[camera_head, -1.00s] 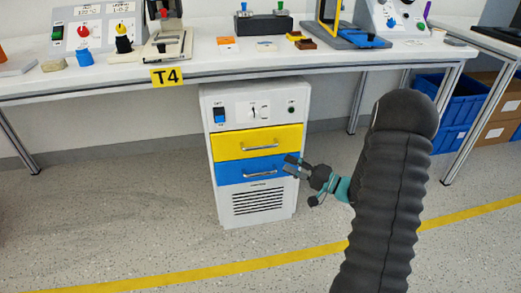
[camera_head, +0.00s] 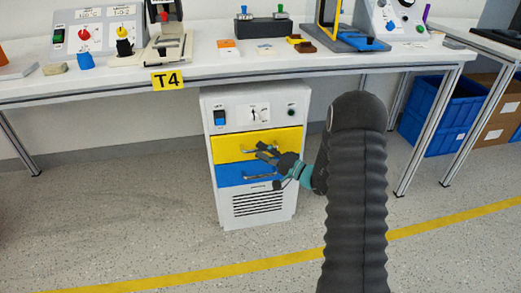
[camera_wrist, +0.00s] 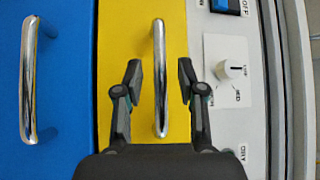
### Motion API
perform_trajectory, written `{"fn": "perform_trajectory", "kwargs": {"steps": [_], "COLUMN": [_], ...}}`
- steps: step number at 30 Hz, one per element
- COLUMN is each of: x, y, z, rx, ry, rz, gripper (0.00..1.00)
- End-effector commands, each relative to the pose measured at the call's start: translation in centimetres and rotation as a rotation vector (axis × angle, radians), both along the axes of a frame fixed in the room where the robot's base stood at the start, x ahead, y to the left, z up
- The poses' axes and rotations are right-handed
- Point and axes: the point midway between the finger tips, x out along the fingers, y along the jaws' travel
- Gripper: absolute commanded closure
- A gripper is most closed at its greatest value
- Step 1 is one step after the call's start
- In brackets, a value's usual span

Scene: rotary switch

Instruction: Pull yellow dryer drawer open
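The yellow dryer drawer (camera_head: 230,146) is the upper drawer of a white cabinet under the table, and looks shut. Its silver bar handle (camera_wrist: 158,50) stands upright in the wrist view. My gripper (camera_wrist: 158,78) is open, with one finger on each side of that handle and a gap on both sides. In the head view my gripper (camera_head: 262,151) is in front of the yellow drawer and hides part of its handle. Whether the fingertips reach past the bar in depth, I cannot tell.
The blue drawer (camera_head: 230,174) with its own handle (camera_wrist: 29,80) is just below. Above are a blue switch (camera_head: 220,117) and a white knob (camera_wrist: 231,69). The table (camera_head: 215,73) overhangs the cabinet. The floor in front is clear.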

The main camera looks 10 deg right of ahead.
Motion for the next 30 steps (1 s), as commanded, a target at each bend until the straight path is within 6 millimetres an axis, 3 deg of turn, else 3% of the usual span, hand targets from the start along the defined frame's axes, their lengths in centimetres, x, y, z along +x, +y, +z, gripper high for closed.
{"fn": "perform_trajectory", "kwargs": {"steps": [14,18,19,30], "x": [0.89,0.88,0.88,0.41], "y": [0.9,0.9,0.9,0.34], "z": [0.18,0.18,0.17,0.04], "rx": [0.0,0.0,0.0,0.0], "ry": [0.0,0.0,0.0,0.001], "rz": [0.0,0.0,0.0,-0.008], "gripper": [0.61,0.96,1.0,1.0]}}
